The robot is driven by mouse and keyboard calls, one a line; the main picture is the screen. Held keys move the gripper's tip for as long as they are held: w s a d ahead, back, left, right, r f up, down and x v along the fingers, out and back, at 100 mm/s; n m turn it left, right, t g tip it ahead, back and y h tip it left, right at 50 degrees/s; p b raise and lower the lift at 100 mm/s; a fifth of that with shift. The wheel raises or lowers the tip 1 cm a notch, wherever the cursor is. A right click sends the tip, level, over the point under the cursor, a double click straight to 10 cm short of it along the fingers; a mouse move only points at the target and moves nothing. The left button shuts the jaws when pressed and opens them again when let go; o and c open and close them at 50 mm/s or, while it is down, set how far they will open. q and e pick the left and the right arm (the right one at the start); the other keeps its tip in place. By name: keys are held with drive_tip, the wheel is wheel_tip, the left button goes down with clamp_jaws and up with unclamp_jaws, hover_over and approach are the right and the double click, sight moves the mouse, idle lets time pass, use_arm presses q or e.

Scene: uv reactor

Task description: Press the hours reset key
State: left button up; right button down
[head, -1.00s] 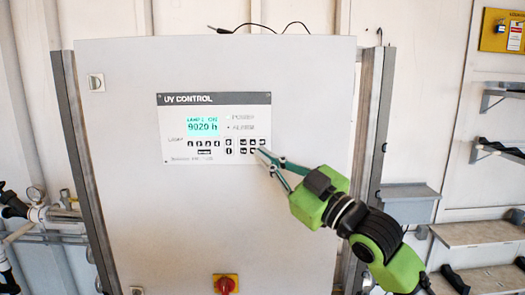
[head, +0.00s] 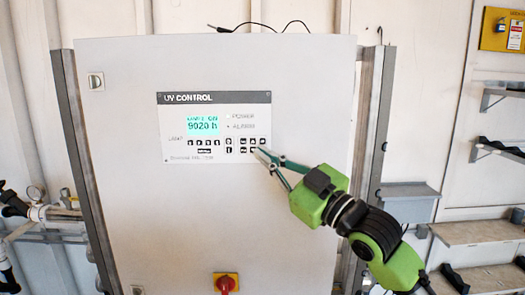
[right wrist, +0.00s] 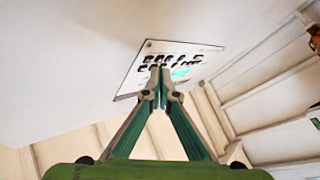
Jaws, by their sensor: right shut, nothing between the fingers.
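The UV CONTROL panel (head: 214,98) is on the front of a white cabinet. Its lit display (head: 203,125) reads 9020 h. Small black keys (head: 204,143) sit below the display, with another group (head: 249,145) to the right; their labels are too small to read. My right gripper (head: 260,152) is shut and empty, its tips at the lower right keys of that group. In the right wrist view the fingertips (right wrist: 160,72) meet in front of the panel (right wrist: 138,60) and hide part of its keys. I cannot tell whether the tips touch a key. My left gripper is not in view.
The white cabinet door (head: 130,210) fills the middle. A red rotary switch on a yellow plate (head: 226,284) sits low on it. Shelves (head: 480,233) and a yellow lockout board (head: 502,30) are at the right.

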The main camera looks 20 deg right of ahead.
drive_tip(key=shift+w, duration=0.1)
idle(0.4)
drive_tip(key=shift+w+d, duration=0.15)
drive_tip(key=shift+w, duration=0.15)
drive_tip(key=shift+w+p, duration=0.25)
drive_tip(key=shift+p, duration=0.05)
idle(0.4)
drive_tip(key=shift+s, duration=0.7)
drive_tip(key=s, duration=0.1)
drive_tip(key=s+a, duration=0.1)
drive_tip(key=s, duration=0.2)
drive_tip(key=shift+s+a, duration=0.3)
drive_tip(key=shift+s, duration=0.05)
idle(0.5)
